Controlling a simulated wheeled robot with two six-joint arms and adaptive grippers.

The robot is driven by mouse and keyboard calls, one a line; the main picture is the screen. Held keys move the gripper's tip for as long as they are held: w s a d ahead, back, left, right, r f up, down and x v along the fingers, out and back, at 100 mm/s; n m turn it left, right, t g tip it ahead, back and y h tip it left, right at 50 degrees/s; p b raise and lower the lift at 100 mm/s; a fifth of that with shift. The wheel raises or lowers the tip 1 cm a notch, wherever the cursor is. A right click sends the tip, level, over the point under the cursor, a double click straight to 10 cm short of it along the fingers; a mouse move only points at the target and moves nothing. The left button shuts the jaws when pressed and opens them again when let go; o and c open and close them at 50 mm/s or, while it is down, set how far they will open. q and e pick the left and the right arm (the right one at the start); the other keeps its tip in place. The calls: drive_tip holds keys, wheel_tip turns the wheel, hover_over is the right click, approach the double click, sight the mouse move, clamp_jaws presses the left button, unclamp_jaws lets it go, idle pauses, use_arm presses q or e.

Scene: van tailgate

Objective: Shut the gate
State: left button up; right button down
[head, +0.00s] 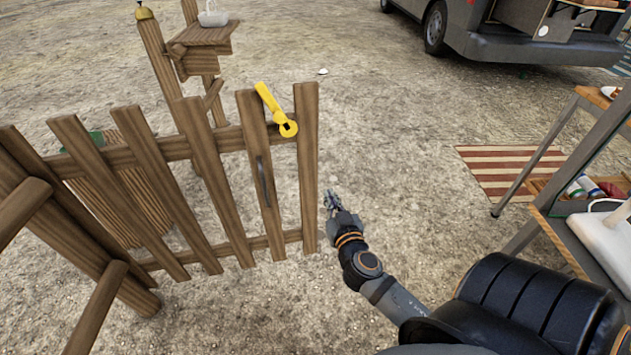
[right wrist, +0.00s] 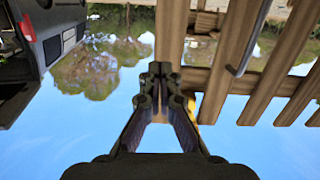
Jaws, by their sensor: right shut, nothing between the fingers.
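The wooden gate (head: 205,155) has upright slats and stands swung away from the post with a brass cap (head: 160,55). A dark vertical handle (head: 262,182) and a yellow latch (head: 277,112) are near its free end. My right gripper (head: 329,195) is shut and empty, just right of the gate's end slat (head: 308,165); I cannot tell whether they touch. In the upside-down right wrist view, my shut fingers (right wrist: 161,72) point towards a gate slat (right wrist: 170,35), with the handle (right wrist: 247,40) to the right. My left gripper is out of view.
A wooden fence post (head: 75,215) and rails stand at the lower left. A small shelf (head: 205,33) with a white basket is behind the gate. A table (head: 550,150) stands at the right, beside a striped mat (head: 500,172). A grey van (head: 480,35) is behind. Gravel between is mostly clear.

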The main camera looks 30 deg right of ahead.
sight(313, 150)
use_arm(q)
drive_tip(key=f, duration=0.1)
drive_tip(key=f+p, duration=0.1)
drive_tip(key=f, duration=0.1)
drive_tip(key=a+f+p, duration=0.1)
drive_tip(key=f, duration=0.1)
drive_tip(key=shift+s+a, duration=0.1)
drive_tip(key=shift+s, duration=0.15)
use_arm(e)
drive_tip(key=shift+m+t, duration=0.3)
drive_tip(key=shift+t, duration=0.2)
drive_tip(key=w+d+r, duration=0.1)
drive_tip(key=w, duration=0.3)
drive_tip(key=w+d+r, duration=0.1)
drive_tip(key=w, duration=0.3)
drive_tip(key=w+d+r, duration=0.1)
drive_tip(key=w+d, duration=0.1)
drive_tip(key=w, duration=0.3)
drive_tip(key=shift+r, duration=0.25)
